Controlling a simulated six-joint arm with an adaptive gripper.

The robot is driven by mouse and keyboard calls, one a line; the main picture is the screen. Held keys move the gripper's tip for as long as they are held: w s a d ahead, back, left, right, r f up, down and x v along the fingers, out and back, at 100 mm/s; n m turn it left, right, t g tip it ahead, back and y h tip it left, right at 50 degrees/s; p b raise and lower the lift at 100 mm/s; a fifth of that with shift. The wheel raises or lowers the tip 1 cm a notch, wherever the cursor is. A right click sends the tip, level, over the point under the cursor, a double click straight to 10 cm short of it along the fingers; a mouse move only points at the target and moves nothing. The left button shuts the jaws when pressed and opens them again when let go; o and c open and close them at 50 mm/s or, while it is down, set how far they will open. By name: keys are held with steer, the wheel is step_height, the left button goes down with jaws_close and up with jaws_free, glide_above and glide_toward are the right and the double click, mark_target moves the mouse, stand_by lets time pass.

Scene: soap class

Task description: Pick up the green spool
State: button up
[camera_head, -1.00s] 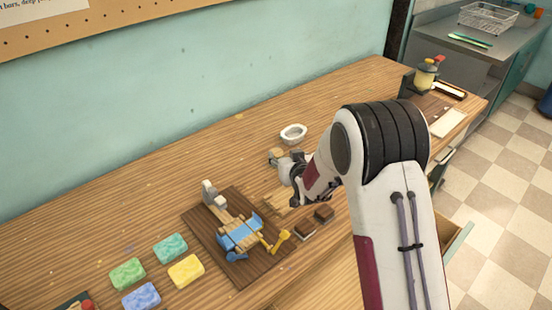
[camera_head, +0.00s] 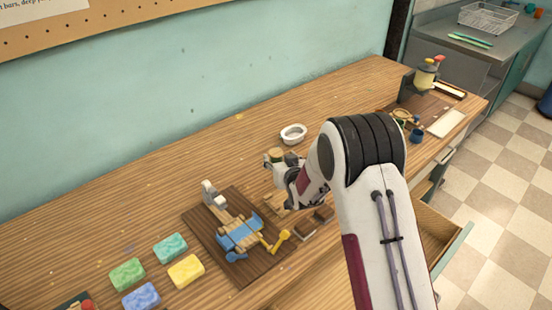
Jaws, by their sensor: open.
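A small dull-green, spool-like piece with pale wood (camera_head: 277,154) stands on the table near the middle, just in front of the white bowl. It looks like the green spool, but it is small and partly covered by my gripper. My gripper (camera_head: 272,164) is open and low over the table, right at this piece. I cannot tell whether the fingers are around it or only beside it. Another round tan-and-green piece (camera_head: 401,115) stands at the right beside a blue cup-like piece (camera_head: 417,135).
A white bowl (camera_head: 293,134) stands just behind my gripper. Dark brown blocks (camera_head: 324,213) and a board (camera_head: 199,237) with a blue-and-wood device lie in front. Several coloured sponges (camera_head: 186,271) lie at left. A drawer (camera_head: 438,235) hangs open at right.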

mark_target(276, 153)
steer(key=shift+w+a+f, duration=0.15)
steer(key=shift+w+f, duration=0.05)
steer(key=shift+w, duration=0.3)
steer(key=shift+w, duration=0.1)
steer(key=shift+x, duration=2.5)
steer(key=shift+f, duration=0.1)
steer(key=c, duration=1.2)
